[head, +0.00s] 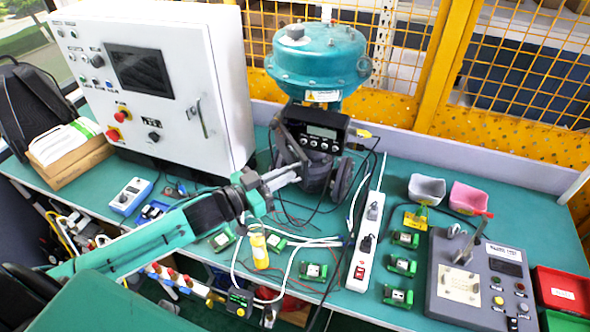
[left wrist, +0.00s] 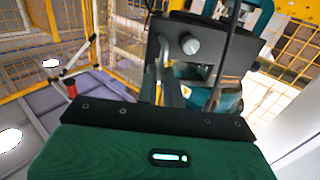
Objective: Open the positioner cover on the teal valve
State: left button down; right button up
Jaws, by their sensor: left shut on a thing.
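The teal valve (head: 318,58) stands at the back middle of the bench, with a round teal top. Its black positioner (head: 318,128) has a small display and a row of buttons, and faces me. My left gripper (head: 297,174) reaches in from the lower left, its light fingers close together at dark parts just below and left of the positioner. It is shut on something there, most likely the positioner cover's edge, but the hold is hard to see. In the left wrist view the fingers (left wrist: 158,78) reach a dark panel with a grey knob (left wrist: 190,45). My right gripper is out of view.
A white control cabinet (head: 157,82) stands close on the left. A white power strip (head: 366,238) and loose cables lie in front of the valve. A grey test box (head: 480,281), small green modules and two bins (head: 427,190) are on the right. A yellow mesh fence stands behind.

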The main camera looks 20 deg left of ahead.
pick_arm(q)
jog(key=w+a+m+g+h+b, duration=0.1)
jog(key=a+m+g+h+b, duration=0.6)
jog(key=a, duration=1.2)
jog(key=shift+w+r+m+g+b, duration=0.25)
jog(key=shift+r+m+g+b, duration=0.1)
jog(key=shift+g, duration=0.55)
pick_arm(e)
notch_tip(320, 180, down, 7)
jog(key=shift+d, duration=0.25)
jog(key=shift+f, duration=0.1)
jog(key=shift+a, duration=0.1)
